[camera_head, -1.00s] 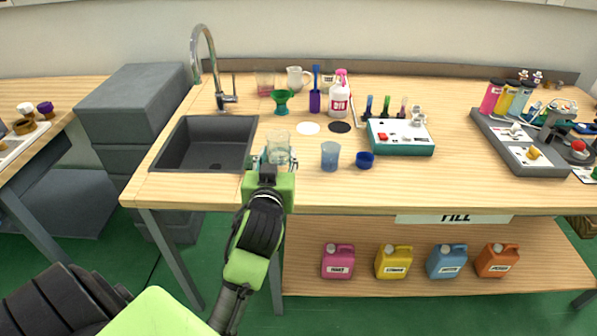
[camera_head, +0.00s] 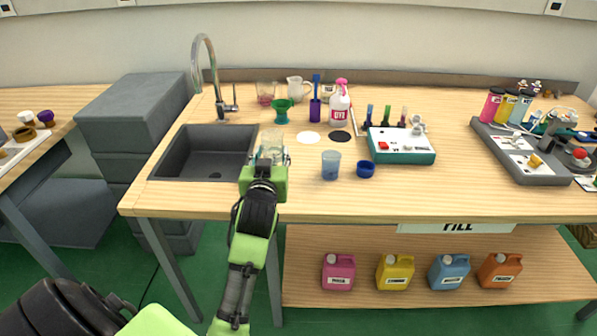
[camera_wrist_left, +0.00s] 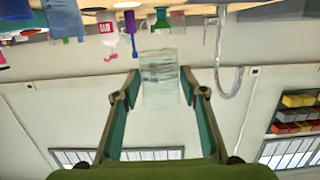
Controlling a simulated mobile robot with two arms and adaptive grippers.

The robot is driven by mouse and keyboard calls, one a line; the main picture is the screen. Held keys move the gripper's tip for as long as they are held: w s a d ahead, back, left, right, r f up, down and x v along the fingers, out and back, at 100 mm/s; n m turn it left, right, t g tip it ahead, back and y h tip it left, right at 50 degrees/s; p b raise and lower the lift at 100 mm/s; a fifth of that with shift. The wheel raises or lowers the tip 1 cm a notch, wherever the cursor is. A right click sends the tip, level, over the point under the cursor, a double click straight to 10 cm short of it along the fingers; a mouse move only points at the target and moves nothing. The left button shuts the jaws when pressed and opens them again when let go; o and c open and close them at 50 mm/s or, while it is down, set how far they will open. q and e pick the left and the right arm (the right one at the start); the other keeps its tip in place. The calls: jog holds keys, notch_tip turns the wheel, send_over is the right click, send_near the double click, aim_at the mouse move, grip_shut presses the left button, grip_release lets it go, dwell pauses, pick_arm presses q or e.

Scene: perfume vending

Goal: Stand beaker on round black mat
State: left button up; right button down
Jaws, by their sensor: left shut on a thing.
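The clear glass beaker (camera_head: 272,141) is upright between the fingers of my left gripper (camera_head: 264,162), just right of the sink. My left gripper is shut on it. The wrist view, which is upside down, also shows the beaker (camera_wrist_left: 160,82) between the two fingertips. The head view does not clearly show how high its base is above the table. The round black mat (camera_head: 340,136) lies flat and bare on the table, to the right of the beaker. My right gripper is not in view.
A round white mat (camera_head: 308,138) lies left of the black one. A pink-topped spray bottle (camera_head: 340,106) and a purple brush holder (camera_head: 315,108) stand behind them. A bluish cup (camera_head: 330,165) and blue bowl (camera_head: 365,169) stand in front. A teal-sided device (camera_head: 402,146) is to the right.

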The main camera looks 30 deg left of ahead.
pick_arm(q)
send_over(299, 180)
jog(key=s, duration=0.2)
jog(key=f, duration=0.6)
jog(key=shift+w+a+f+b, duration=0.15)
jog(key=shift+w+b, duration=0.1)
jog(key=shift+b, duration=0.05)
jog(key=shift+w+f, duration=0.3)
jog(key=f, duration=0.2)
jog(key=w+f, duration=0.1)
jog(key=f, duration=0.1)
jog(key=o, duration=1)
jog(key=shift+s, duration=0.1)
jog(key=shift+o, duration=0.2)
